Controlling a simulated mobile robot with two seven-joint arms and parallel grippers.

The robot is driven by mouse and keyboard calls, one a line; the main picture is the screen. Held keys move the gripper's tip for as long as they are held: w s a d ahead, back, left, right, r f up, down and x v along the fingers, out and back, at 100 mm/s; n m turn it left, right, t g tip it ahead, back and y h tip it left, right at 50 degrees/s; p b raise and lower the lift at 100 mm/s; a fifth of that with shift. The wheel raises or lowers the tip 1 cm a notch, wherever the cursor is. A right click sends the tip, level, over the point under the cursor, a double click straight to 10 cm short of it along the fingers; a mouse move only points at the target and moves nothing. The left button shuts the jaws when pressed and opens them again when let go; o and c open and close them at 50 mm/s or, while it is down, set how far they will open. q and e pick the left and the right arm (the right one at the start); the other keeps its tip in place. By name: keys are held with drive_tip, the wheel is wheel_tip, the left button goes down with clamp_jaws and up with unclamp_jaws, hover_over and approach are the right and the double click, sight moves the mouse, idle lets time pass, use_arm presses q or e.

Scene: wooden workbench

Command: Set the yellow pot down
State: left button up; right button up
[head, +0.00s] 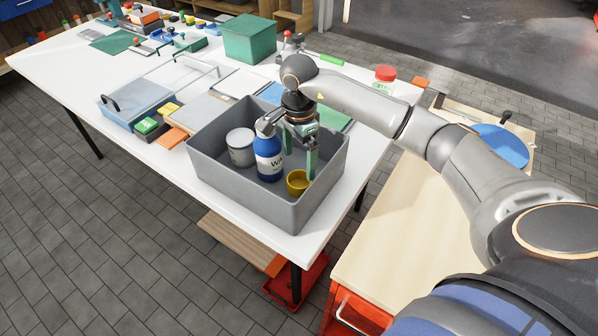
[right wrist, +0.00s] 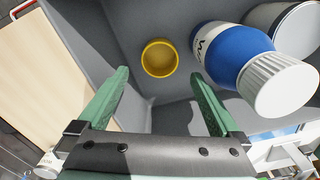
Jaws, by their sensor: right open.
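The small yellow pot (head: 298,182) stands upright on the floor of the grey bin (head: 243,197), near its front right corner. It also shows in the right wrist view (right wrist: 160,58), beyond the fingertips, with its round opening toward the camera. My right gripper (head: 299,165) reaches down into the bin above and beside the pot. In the right wrist view its two green fingers (right wrist: 163,88) are spread apart with nothing between them. The left gripper is in neither view.
A blue bottle (head: 268,158) with a white cap stands close beside the pot in the bin. A grey-white can (head: 241,147) stands behind it. The bin walls surround them closely.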

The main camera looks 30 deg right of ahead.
drive_tip(key=shift+r, duration=2.15)
